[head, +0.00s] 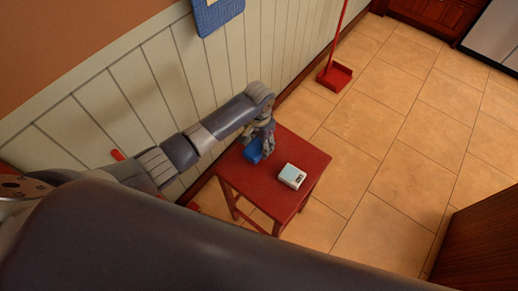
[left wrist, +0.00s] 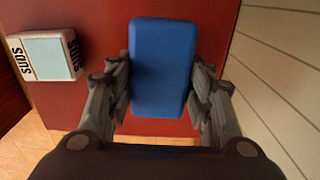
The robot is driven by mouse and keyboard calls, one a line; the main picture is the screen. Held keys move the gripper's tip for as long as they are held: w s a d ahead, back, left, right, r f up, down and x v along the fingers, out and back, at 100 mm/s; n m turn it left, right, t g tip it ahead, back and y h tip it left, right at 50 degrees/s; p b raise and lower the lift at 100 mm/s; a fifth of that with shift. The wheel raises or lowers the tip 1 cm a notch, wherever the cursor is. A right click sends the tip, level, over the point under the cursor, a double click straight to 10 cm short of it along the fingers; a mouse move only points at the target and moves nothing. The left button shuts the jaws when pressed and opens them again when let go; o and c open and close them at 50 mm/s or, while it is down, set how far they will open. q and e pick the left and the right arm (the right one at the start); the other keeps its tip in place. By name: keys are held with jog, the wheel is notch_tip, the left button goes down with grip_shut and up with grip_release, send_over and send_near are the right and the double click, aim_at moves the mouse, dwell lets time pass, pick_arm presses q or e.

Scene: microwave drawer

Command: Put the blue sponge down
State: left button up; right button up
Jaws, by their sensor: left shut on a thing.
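The blue sponge (left wrist: 161,66) is a rounded block between the fingers of my left gripper (left wrist: 161,90) in the left wrist view. My left gripper is shut on it, with a finger against each long side. In the head view the sponge (head: 253,151) shows beside the left gripper (head: 262,147), over the back left part of a small red table (head: 262,189). I cannot tell whether the sponge touches the tabletop. The right gripper is not in view.
A white and light blue box (head: 292,176) marked SUDS lies on the table, right of the sponge in the head view. A panelled wall (head: 150,95) runs along the table's left side. A red dustpan (head: 335,76) stands at the wall farther back. Tiled floor (head: 385,150) is open to the right.

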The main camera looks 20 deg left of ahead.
aim_at(259, 151)
pick_arm(q)
jog(key=shift+s+f+p, duration=0.2)
jog(key=shift+f+p, duration=0.35)
jog(key=shift+f, duration=0.7)
jog(key=shift+f, duration=0.3)
jog(key=o, duration=1.3)
jog(key=shift+f+b, duration=0.1)
jog(key=shift+b, duration=0.6)
notch_tip(259, 151, up, 11)
jog(key=shift+w+d+r, duration=0.1)
jog(key=shift+w, duration=0.05)
